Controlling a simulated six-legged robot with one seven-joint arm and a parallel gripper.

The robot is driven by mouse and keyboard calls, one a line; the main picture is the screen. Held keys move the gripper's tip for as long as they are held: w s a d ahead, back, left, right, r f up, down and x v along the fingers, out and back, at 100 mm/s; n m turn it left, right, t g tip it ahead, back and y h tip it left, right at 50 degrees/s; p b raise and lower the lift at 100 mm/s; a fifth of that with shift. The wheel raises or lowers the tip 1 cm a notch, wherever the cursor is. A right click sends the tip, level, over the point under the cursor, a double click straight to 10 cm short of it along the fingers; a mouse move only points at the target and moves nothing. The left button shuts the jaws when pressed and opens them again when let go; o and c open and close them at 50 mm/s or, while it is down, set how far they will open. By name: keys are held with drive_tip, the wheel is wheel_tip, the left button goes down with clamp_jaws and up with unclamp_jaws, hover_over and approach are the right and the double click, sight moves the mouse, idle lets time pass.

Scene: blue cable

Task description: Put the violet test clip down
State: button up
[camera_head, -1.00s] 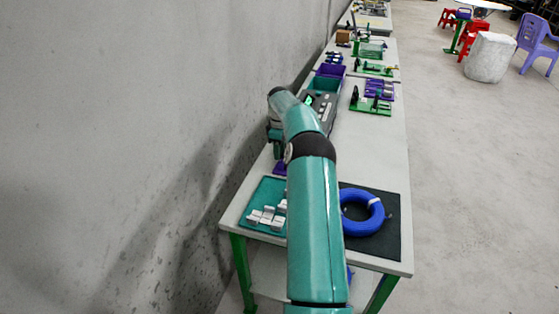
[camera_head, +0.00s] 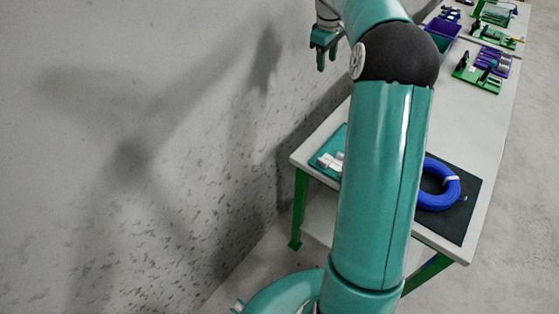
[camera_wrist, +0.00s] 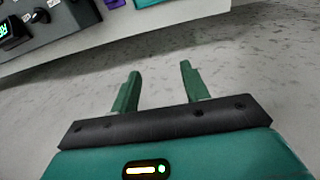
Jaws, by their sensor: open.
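My gripper (camera_head: 326,52) is raised in front of the grey wall, left of the table in the head view. In the wrist view my gripper (camera_wrist: 160,72) has its two green fingers apart with nothing between them. A small violet piece (camera_wrist: 113,3) lies on the table at the top edge of the wrist view, cut off by the frame. It may be the violet test clip, but I cannot tell for sure. It is well away from the fingers. In the head view my arm hides that part of the table.
The table (camera_head: 448,125) carries a blue cable coil (camera_head: 437,192) on a black mat (camera_head: 464,215). White blocks lie on a teal mat (camera_head: 318,170). A dark device with a green display (camera_wrist: 12,30) stands near the table edge. Green fixtures (camera_head: 478,79) stand farther back.

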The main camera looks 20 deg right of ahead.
drive_tip(key=s+a+r+m+t, duration=0.1)
drive_tip(key=s+a+r, duration=0.4)
drive_tip(key=a, duration=0.5)
drive_tip(key=s+a+r+m+t, duration=0.1)
drive_tip(key=s+a+r, duration=0.3)
drive_tip(key=s+a, duration=0.5)
drive_tip(key=s+a+f+m+t, duration=0.1)
drive_tip(key=s+a+f, duration=0.2)
drive_tip(key=s, duration=0.6)
drive_tip(key=s+a+f+m+t+y, duration=0.1)
drive_tip(key=s+a+f+m, duration=0.1)
drive_tip(key=s+a, duration=0.6)
drive_tip(key=shift+s+f+t, duration=0.3)
drive_tip(key=shift+s+f, duration=0.3)
drive_tip(key=shift+f, duration=0.1)
drive_tip(key=shift+a, duration=0.1)
drive_tip(key=shift+c, duration=1.1)
